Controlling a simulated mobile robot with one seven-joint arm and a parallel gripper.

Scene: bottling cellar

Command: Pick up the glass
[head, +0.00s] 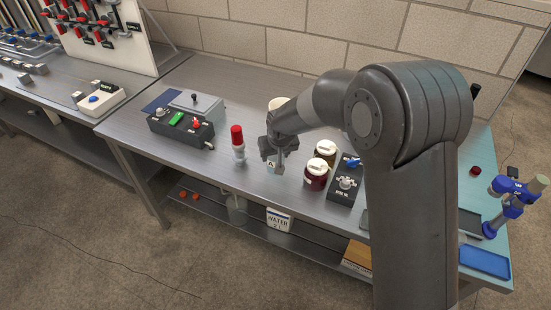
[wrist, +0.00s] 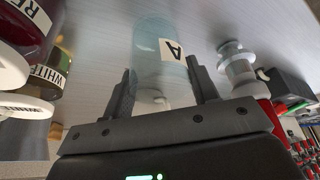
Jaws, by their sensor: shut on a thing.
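The glass (wrist: 160,58) is clear, pale blue and carries a white label with the letter A. In the head view the glass (head: 273,167) shows only partly below my gripper (head: 274,155), on or just above the bench; I cannot tell which. In the wrist view my gripper (wrist: 163,90) has one finger on each side of the glass and is shut on it.
A dark red jar (head: 316,177) and a brown jar (head: 326,152) stand close on the right, beside a black control box (head: 346,184). Another control box (head: 180,128) is farther left. Clear bench lies between it and the bottle.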

